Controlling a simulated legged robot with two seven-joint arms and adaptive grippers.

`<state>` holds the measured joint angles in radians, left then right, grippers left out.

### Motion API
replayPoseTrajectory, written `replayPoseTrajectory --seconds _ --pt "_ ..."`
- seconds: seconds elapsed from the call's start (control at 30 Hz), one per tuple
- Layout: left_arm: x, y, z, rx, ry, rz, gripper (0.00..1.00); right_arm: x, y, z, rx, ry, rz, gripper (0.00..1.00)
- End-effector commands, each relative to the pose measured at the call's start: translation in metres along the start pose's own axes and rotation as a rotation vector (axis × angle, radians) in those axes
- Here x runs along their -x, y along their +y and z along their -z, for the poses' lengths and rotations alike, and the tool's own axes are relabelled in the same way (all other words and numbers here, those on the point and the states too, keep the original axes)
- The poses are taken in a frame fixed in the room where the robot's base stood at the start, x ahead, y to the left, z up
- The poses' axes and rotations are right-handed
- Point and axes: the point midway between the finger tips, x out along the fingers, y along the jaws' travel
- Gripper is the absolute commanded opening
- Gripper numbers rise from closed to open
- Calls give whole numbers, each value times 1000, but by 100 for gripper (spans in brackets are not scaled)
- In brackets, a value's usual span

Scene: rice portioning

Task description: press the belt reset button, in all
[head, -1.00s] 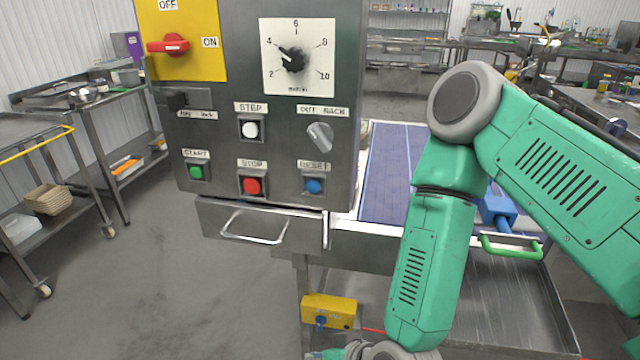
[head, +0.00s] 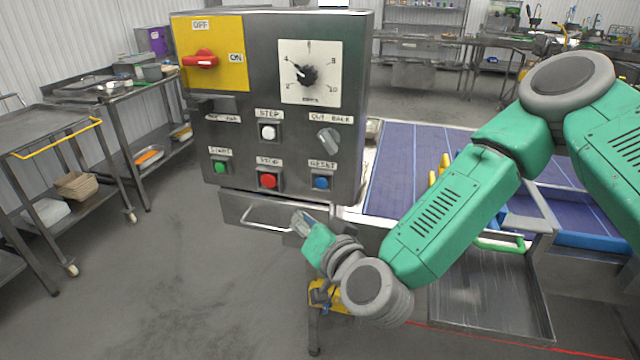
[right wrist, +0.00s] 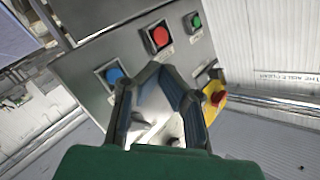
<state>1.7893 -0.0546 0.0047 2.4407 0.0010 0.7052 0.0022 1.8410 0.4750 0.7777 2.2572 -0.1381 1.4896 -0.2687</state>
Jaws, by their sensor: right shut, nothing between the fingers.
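The blue reset button (head: 321,183) sits at the lower right of the grey control panel (head: 215,130), under a RESET label. It also shows in the right wrist view (right wrist: 115,75), left of my fingers. My right gripper (head: 301,221) is shut and empty, in front of the panel's lower edge, below and slightly left of the blue button. In the right wrist view my right gripper (right wrist: 166,78) points toward the panel and covers part of it. I see no contact with the button. My left gripper is not in view.
Beside the blue button are a red stop button (head: 268,181) and a green start button (head: 220,167). A drawer-like handle (head: 262,222) lies under the panel. The purple belt (head: 400,160) runs behind my right arm. A metal cart (head: 50,130) stands left; the floor between is clear.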

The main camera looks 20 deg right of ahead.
Motion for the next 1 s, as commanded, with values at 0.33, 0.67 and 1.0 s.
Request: replayPoseTrajectory --seconds 0.33,0.67,1.0 --pt "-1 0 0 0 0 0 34 -14 10 10 0 2 -1 0" --pt "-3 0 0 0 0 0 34 -45 33 33 2 1 1 0" --pt "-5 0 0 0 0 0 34 -60 44 44 1 -1 0 0"
